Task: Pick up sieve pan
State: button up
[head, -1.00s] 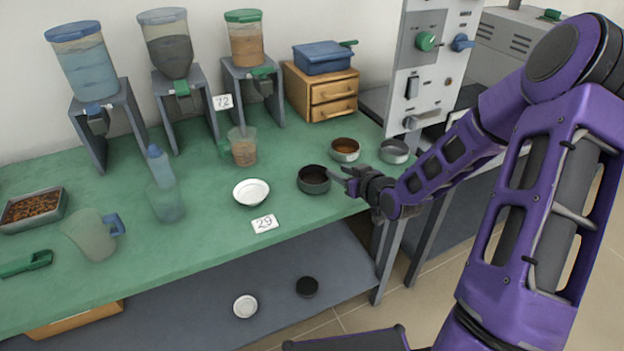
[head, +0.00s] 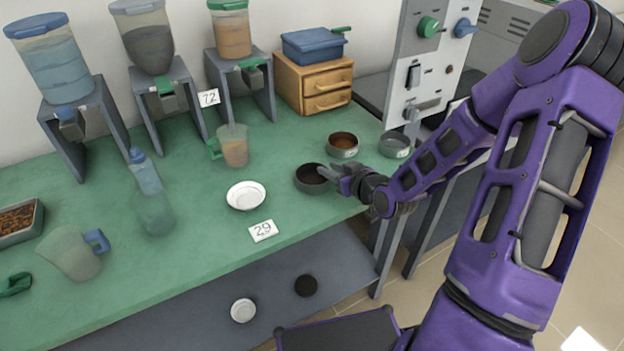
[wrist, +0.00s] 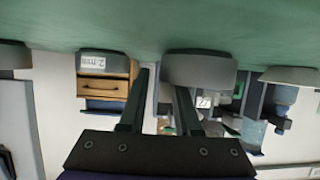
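A dark round pan (head: 311,179), likely the sieve pan, sits on the green table near its front edge. My gripper (head: 336,173) is at its right side, with one finger seeming to overlap its rim. In the wrist view, which looks upside down, my gripper (wrist: 160,85) has its two fingers apart with a clear gap. The dark pan's grey outer wall (wrist: 199,70) is just beyond the right finger there. I cannot tell whether a finger touches it. Nothing is held.
Behind are a labelled pan with brown contents (head: 343,145) and a grey pan (head: 394,144). A white dish (head: 246,195) and a "29" card (head: 263,231) lie to the left. A wooden drawer box (head: 313,83) and a control panel (head: 432,60) stand at the back.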

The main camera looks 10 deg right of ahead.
grip_shut()
jog(key=shift+s+f, duration=0.15)
jog(key=shift+f, duration=0.05)
dwell(1.0)
